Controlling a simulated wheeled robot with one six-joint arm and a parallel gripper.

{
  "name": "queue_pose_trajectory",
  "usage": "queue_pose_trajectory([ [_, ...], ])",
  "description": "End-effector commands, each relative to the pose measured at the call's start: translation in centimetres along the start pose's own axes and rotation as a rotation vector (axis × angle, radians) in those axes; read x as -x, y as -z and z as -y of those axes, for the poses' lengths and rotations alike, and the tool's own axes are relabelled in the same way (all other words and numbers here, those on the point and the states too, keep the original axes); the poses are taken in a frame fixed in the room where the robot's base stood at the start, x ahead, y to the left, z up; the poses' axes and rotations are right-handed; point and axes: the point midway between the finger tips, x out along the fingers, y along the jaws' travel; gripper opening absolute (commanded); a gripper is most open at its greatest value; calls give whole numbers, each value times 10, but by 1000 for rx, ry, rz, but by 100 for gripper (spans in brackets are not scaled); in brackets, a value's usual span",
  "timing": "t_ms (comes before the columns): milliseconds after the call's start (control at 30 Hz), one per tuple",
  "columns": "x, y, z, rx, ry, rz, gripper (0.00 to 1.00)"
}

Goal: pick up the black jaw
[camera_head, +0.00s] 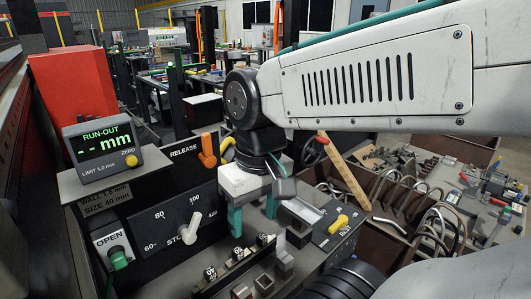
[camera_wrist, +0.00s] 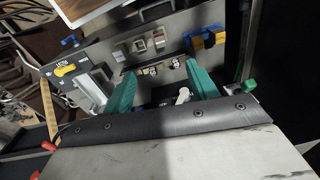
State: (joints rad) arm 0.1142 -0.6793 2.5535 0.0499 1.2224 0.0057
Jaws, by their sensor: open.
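My gripper (camera_head: 254,221) points down over the machine's front panel, with its two teal fingers apart and nothing seen between them. In the wrist view the gripper (camera_wrist: 160,78) opens toward a dark rack. Small black pieces with white lettering (camera_head: 238,254) stand in a row on this rack, just below and in front of the fingertips. They also show as small dark-and-white pieces between the fingers in the wrist view (camera_wrist: 151,70). I cannot tell for sure which of them is the black jaw. The fingers appear apart from them.
Grey blocks (camera_head: 285,260) stand beside the rack. A dial panel with a white knob (camera_head: 190,228) and an orange release lever (camera_head: 208,150) lie left of my gripper. A yellow knob (camera_head: 339,224) is on the right panel. A bin of curved pipes (camera_head: 425,205) stands farther right.

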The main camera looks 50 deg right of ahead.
Motion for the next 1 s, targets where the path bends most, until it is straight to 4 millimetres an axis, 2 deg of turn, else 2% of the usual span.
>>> queue_pose_trajectory([
  [167,-28,33,-11,-376,207,117,58],
  [267,-40,64,-16,-646,379,146,58],
  [367,-49,104,-30,-954,571,153,58],
  [467,-55,148,-59,-1288,773,138,58],
  [567,-60,188,-101,-1616,969,111,58],
  [700,-66,228,-170,-2032,1227,60,58],
  [833,-68,246,-224,-2319,1424,23,58],
  [900,-68,251,-244,-2425,1506,10,58],
  [1000,-67,255,-261,-2524,1588,6,58],
])
